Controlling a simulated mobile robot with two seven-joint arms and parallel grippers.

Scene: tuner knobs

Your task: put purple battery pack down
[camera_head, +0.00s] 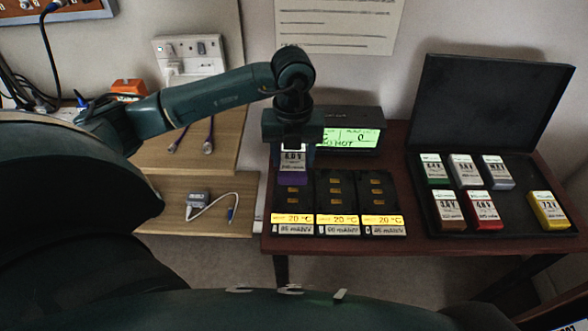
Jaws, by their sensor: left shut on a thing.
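The purple battery pack (292,177) has a white label on its front and hangs upright below my left gripper (292,147). The left gripper is shut on its top end. The pack is at the back of the leftmost dark bay (293,198) of a row of 3 bays on the brown table. Whether its bottom touches the bay cannot be told from here. The middle bay (335,192) and the right bay (377,192) look empty, with orange contacts showing. Each bay has a lit yellow "20 °C" strip in front. My right gripper is not in view.
A black box with a green display (352,138) stands behind the bays. An open black case (520,208) on the right holds several packs, including a red one (480,210) and a yellow one (548,210). A wooden shelf (170,215) with a cable is at the left.

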